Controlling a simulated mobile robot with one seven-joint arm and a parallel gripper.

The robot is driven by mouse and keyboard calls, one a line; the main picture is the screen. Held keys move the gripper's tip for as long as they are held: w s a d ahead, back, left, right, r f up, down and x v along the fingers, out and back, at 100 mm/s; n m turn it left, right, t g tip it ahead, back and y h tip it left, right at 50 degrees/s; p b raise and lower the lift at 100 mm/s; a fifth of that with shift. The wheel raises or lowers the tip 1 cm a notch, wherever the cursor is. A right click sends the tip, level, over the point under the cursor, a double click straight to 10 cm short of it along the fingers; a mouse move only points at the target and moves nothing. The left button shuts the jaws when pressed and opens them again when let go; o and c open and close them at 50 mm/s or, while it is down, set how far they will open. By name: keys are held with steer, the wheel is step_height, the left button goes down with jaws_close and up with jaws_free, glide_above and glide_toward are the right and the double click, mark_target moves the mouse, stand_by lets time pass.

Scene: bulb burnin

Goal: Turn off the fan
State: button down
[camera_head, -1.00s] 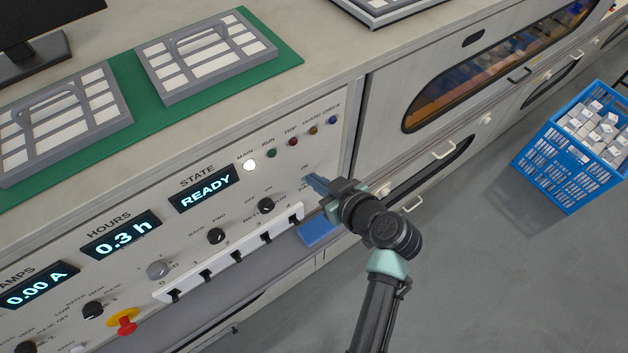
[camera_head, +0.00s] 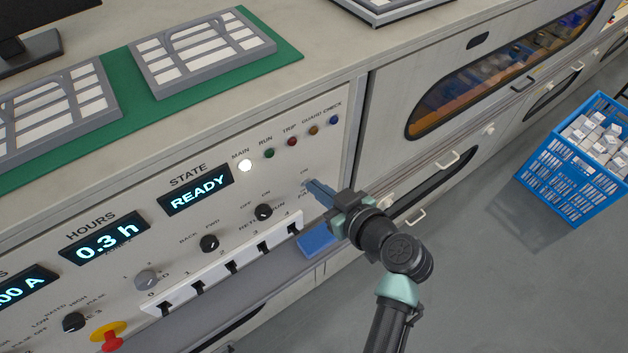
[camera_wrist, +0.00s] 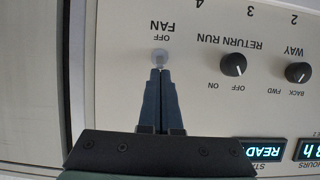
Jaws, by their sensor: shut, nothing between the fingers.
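The fan switch (camera_wrist: 161,56) is a small pale, shiny switch beside the upside-down words FAN and OFF in the wrist view. It also shows in the head view (camera_head: 306,184) at the right end of the panel, partly hidden by my fingers. My gripper (camera_wrist: 160,73) is shut and empty, its blue-grey fingertips pointing at the switch from the ON side. In the head view my gripper (camera_head: 312,185) is right at the panel face. I cannot tell whether the tips touch the switch, nor which way it is set.
The return run knob (camera_wrist: 233,64) and way knob (camera_wrist: 298,72) sit beside the fan switch. The state display (camera_head: 195,190) reads READY. A blue crate (camera_head: 560,180) stands right on the floor.

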steer(key=shift+s+d+f+t+y+b, duration=0.2)
steer(key=shift+f+t+y+b, duration=0.6)
steer(key=shift+b, duration=3.05)
steer(key=shift+s+f+t+y+b, duration=0.15)
steer(key=shift+t+b, duration=0.3)
steer(key=shift+b, duration=1.3)
steer(key=shift+f+t+y+b, duration=0.15)
steer(key=shift+t+y+b, duration=0.2)
steer(key=shift+b, duration=1.4)
steer(key=shift+s+f+t+y+b, duration=0.15)
steer(key=shift+t+b, duration=0.35)
steer(key=shift+b, duration=1.25)
steer(key=b, duration=0.4)
steer(key=shift+w+d+f+t+y, duration=0.1)
steer(key=shift+f+t+y, duration=0.2)
steer(key=shift+f, duration=0.1)
steer(key=shift+r+b, duration=0.2)
steer(key=shift+b, duration=0.25)
steer(key=shift+f, duration=0.15)
